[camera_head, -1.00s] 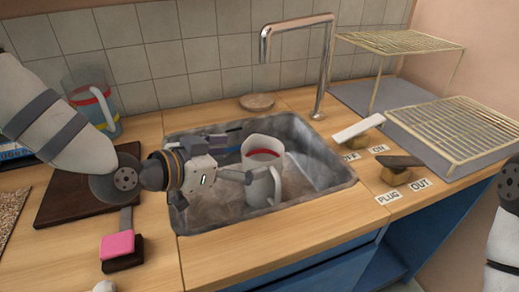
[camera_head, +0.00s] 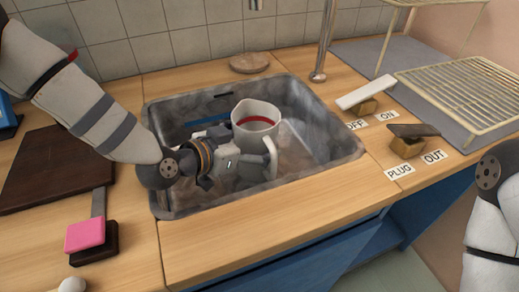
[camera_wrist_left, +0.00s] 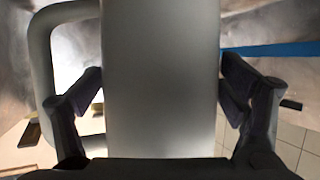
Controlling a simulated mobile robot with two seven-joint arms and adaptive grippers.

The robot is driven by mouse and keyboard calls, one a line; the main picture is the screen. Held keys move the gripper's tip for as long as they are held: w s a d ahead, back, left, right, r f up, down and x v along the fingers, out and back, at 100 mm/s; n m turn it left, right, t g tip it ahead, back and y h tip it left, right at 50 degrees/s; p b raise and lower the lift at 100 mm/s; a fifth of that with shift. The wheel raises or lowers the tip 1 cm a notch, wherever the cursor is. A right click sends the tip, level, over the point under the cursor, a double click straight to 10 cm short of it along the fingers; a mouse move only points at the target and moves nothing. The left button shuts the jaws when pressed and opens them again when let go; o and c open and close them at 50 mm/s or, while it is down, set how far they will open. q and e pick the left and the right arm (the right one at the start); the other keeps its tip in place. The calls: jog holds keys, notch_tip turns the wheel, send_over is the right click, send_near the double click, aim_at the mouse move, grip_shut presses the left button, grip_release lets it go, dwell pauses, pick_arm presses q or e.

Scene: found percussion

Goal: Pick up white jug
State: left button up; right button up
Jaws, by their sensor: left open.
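The white jug (camera_head: 257,118), with a red band inside its rim, stands upright in the sink (camera_head: 330,140). Its handle (camera_head: 270,155) faces the front right in the head view. My left gripper (camera_head: 240,158) is low in the sink at the jug's near side. In the left wrist view the jug's body (camera_wrist_left: 160,70) fills the middle, between the two open fingers, with a gap on each side. The handle (camera_wrist_left: 40,60) shows at left there; the left finger overlaps its opening. Whether it passes through is unclear. My right gripper is out of view.
A pink sponge (camera_head: 85,235) and dark board (camera_head: 55,168) lie left. A white lever (camera_head: 365,93), dark lever (camera_head: 420,130) and wire rack (camera_head: 465,90) are right. The faucet (camera_head: 325,45) rises behind.

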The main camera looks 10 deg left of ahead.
pick_arm(q)
jog(key=shift+w+d, duration=0.15)
jog(key=shift+c, duration=0.4)
jog(key=shift+r, duration=0.1)
jog(key=c, duration=1.4)
jog(key=shift+c, duration=0.2)
